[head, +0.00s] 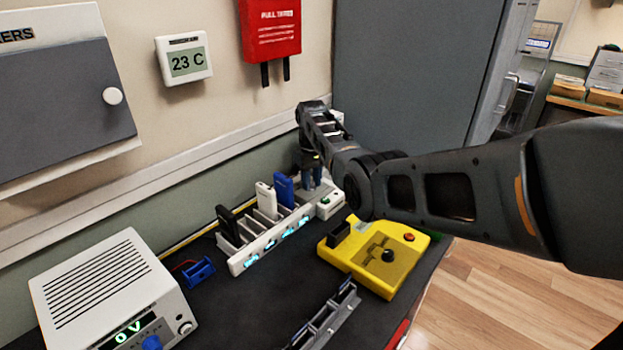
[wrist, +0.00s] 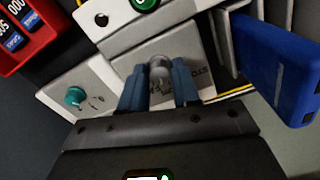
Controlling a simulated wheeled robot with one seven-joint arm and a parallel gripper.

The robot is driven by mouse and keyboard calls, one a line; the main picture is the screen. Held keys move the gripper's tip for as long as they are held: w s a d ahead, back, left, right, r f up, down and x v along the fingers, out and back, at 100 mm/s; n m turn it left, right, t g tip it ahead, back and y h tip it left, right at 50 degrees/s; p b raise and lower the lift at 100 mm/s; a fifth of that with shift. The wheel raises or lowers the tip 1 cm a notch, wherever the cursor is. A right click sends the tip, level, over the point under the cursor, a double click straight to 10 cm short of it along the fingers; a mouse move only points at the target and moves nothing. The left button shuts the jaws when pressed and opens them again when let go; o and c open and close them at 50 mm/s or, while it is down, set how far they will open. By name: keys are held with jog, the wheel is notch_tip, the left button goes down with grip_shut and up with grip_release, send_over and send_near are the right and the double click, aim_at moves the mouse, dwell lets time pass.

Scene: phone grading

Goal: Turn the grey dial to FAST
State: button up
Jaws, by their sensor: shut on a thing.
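The grey dial (wrist: 160,72) stands on a light panel (wrist: 201,57) in the wrist view. My gripper (wrist: 158,88) has its two blue fingers on either side of the dial, shut on it. Dark lettering shows on the panel beside the right finger, partly covered and turned, so I cannot read all of it or tell the dial's setting. In the head view my gripper (head: 312,172) reaches down at the far end of the phone rack, onto a light grey box (head: 328,203). The dial is hidden there.
The phone rack (head: 240,264) holds a black, a white and a blue phone (head: 284,189); the blue phone (wrist: 278,70) is close beside my gripper. A teal knob (wrist: 75,96) and a green button (wrist: 145,3) are near. A yellow device (head: 366,276) stands in front.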

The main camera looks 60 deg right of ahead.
aim_at(312, 183)
jog(key=m, duration=0.5)
jog(key=shift+m, duration=0.4)
grip_shut()
jog(key=o, duration=1)
grip_release()
jog(key=shift+o, duration=0.2)
jog(key=shift+r, duration=3.9)
